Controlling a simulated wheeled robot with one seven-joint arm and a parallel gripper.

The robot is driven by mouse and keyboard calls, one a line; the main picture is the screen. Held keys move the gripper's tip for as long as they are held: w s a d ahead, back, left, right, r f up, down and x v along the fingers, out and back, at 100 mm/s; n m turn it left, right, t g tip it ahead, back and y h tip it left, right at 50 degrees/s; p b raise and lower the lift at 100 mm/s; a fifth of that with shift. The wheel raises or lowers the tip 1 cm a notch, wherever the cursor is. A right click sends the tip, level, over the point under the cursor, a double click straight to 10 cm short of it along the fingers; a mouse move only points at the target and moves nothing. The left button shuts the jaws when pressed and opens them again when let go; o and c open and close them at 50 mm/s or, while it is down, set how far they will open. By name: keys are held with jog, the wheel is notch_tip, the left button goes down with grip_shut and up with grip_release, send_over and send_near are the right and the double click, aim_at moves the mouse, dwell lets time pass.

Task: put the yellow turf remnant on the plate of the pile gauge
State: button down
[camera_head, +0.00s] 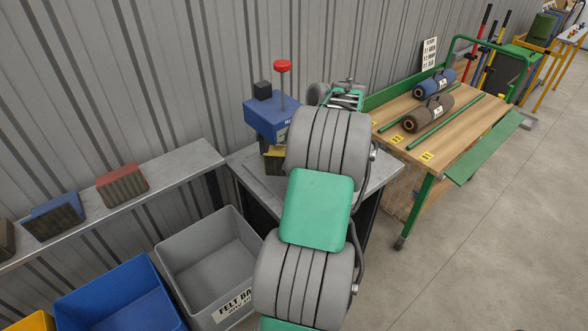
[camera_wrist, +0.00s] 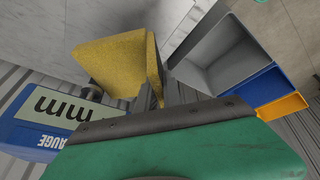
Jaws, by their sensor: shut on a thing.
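The pile gauge (camera_head: 268,119) has a blue head, a red knob on a rod and a black block on top. It stands on a grey bench by the wall. Its blue body also shows at the left of the wrist view (camera_wrist: 38,145). My gripper (camera_wrist: 163,90) is shut on the yellow turf remnant (camera_wrist: 108,62), holding it by one edge. In the head view the remnant (camera_head: 274,162) shows just below the gauge's blue head, partly hidden by my arm. I cannot tell whether it touches the gauge plate, which is mostly hidden.
A grey bin (camera_head: 212,262), a blue bin (camera_head: 120,298) and a yellow bin (camera_head: 38,321) stand at the lower left. A shelf (camera_head: 180,160) holds red, blue and dark remnants. A wooden-topped cart (camera_head: 462,119) with turf rolls stands right. Floor right of my arm is clear.

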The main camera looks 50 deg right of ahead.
jog(key=d+f, duration=0.1)
jog(key=f, duration=0.1)
jog(key=w+d+f+p, duration=0.1)
jog(key=d+f, duration=0.1)
jog(key=w+d+f, duration=0.1)
jog(key=f, duration=0.1)
jog(key=shift+d, duration=0.35)
notch_tip(320, 180, down, 2)
jog(key=shift+f+p, duration=0.25)
jog(key=shift+p, duration=0.6)
jog(key=shift+f+b, duration=0.3)
jog(key=shift+f, duration=0.2)
jog(key=c, duration=1.5)
grip_release()
